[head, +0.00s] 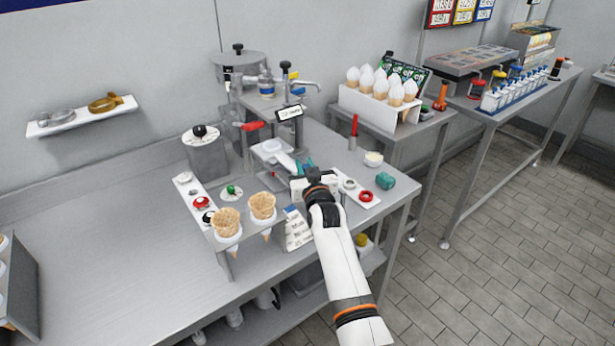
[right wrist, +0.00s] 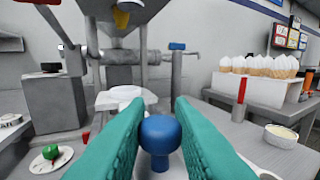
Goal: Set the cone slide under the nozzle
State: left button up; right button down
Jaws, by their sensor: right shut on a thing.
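The cone slide is a white piece with a round end (head: 272,146) on the counter machine. In the right wrist view its pale round part (right wrist: 120,97) lies ahead of my fingers, with a blue knob (right wrist: 160,138) at the near end. My right gripper (head: 306,168) has teal fingers, one on each side of the knob, and is shut on it. The fingers hide part of the slide. A yellow nozzle (right wrist: 122,18) shows above the round part in the wrist view, with a gap between them. My left gripper is in neither view.
Two waffle cones (head: 263,206) stand in a holder in front. A strip with a red ring (head: 366,196), a teal block (head: 385,181) and a small bowl (head: 373,159) lie to the right.

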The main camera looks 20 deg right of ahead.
jog(key=shift+r, duration=0.15)
jog(key=c, duration=1.5)
grip_release()
jog(key=shift+w, duration=0.1)
jog(key=shift+o, duration=0.9)
jog(key=shift+w+a, duration=0.1)
jog(key=shift+w+f, duration=0.1)
jog(key=shift+f, duration=0.1)
jog(key=shift+s+r+p, duration=0.1)
jog(key=shift+s+p, duration=0.15)
jog(key=shift+p, duration=0.05)
jog(key=s+p, duration=0.2)
jog(key=s, duration=0.1)
jog(key=s+p, duration=0.3)
jog(key=s, duration=0.1)
jog(key=s+p, duration=0.3)
jog(key=s, duration=0.1)
jog(key=shift+a+r, duration=0.1)
jog(key=shift+a, duration=0.15)
jog(key=shift+s+p, duration=0.25)
jog(key=shift+p, duration=0.05)
jog(key=shift+f, duration=0.2)
